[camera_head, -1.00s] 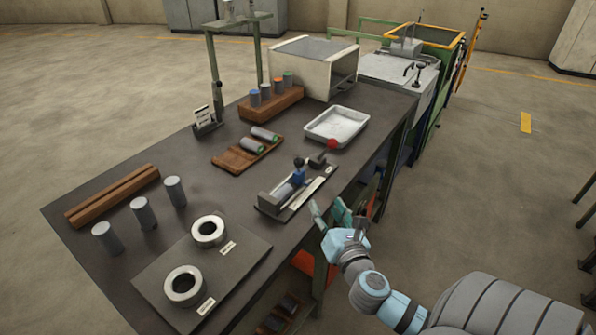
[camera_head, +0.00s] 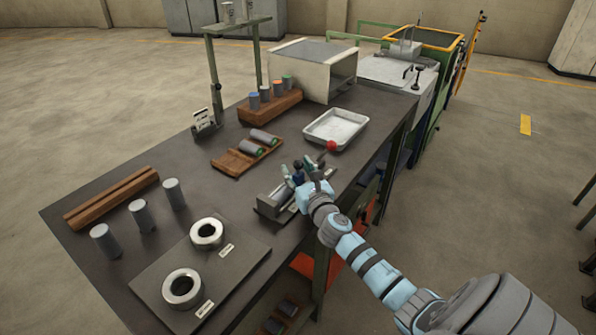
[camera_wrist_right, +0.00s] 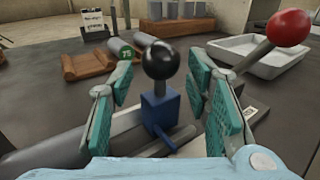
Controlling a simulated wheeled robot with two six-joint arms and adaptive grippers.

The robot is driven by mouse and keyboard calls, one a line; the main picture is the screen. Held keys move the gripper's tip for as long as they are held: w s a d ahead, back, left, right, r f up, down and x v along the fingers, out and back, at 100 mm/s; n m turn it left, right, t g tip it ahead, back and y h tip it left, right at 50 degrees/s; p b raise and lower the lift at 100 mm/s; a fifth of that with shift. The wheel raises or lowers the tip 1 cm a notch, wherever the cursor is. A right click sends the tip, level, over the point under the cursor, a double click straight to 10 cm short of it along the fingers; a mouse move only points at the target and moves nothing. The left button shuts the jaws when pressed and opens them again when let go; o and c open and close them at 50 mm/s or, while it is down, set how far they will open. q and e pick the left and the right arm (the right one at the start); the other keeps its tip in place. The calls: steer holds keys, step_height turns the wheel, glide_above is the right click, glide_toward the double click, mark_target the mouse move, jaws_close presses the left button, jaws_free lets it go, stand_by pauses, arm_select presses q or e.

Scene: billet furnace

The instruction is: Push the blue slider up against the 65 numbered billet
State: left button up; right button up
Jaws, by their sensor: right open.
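The blue slider (camera_wrist_right: 160,112), a block with a black ball knob (camera_wrist_right: 161,60) on top, sits on the measuring fixture (camera_head: 264,210) near the table's front edge. A grey cylinder (camera_wrist_right: 62,148), which looks like the billet, lies in the fixture left of the slider; no number on it is readable. My right gripper (camera_head: 301,174) is at the fixture. In the wrist view my right gripper (camera_wrist_right: 160,88) is open, its teal-padded fingers on either side of the slider and knob, with visible gaps. My left gripper is out of view.
A red-knobbed lever (camera_head: 331,146) stands at the fixture's right end, close to my right fingers. A white tray (camera_head: 336,127) is behind it. A wooden rack (camera_head: 232,160) with two billets lies further back. Rings on a plate (camera_head: 237,262) are at front left.

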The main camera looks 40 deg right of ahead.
jaws_close()
steer(key=shift+s+a+r+p, duration=0.1)
steer(key=shift+s+a+p, duration=0.15)
steer(key=shift+a, duration=0.4)
steer(key=shift+s+a+f+p, duration=0.15)
steer(key=shift+a+p, duration=0.15)
steer(key=shift+a, duration=0.3)
steer(key=shift+s+a+r+p, duration=0.2)
steer(key=shift+a+p, duration=0.1)
steer(key=shift+a, duration=0.35)
steer(key=shift+d+f, duration=0.1)
steer(key=shift+f, duration=0.15)
steer(key=shift+c, duration=1.8)
jaws_free()
steer(key=o, duration=0.4)
steer(key=shift+a+r, duration=0.1)
steer(key=shift+a, duration=0.25)
steer(key=shift+c, duration=0.2)
steer(key=shift+s+d, duration=0.1)
steer(key=shift+d, duration=0.05)
steer(key=v, duration=1.2)
